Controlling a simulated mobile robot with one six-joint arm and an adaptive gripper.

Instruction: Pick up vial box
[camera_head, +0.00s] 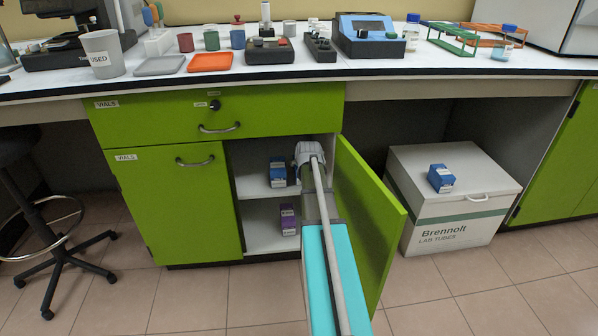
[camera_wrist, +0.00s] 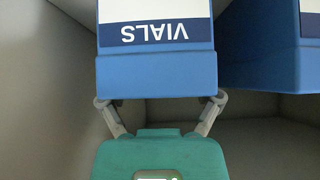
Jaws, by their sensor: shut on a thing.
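In the wrist view, a blue vial box (camera_wrist: 157,70) with a white and dark-blue label reading VIALS, upside down in the picture, fills the top centre. My gripper (camera_wrist: 160,100) is shut on it, with one finger at each side. In the head view, my gripper (camera_head: 309,153) reaches into the open green cabinet at upper shelf level, and the held box is hidden behind it. A second blue box (camera_wrist: 268,48) stands close beside the held one in the wrist view. A blue box (camera_head: 278,172) also shows on the upper shelf in the head view, left of my gripper.
The cabinet door (camera_head: 366,215) stands open just right of my arm. A purple box (camera_head: 289,220) is on the lower shelf. A white Brennolt box (camera_head: 455,205) with a blue box (camera_head: 440,178) on top stands at right. A stool (camera_head: 30,200) is at left.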

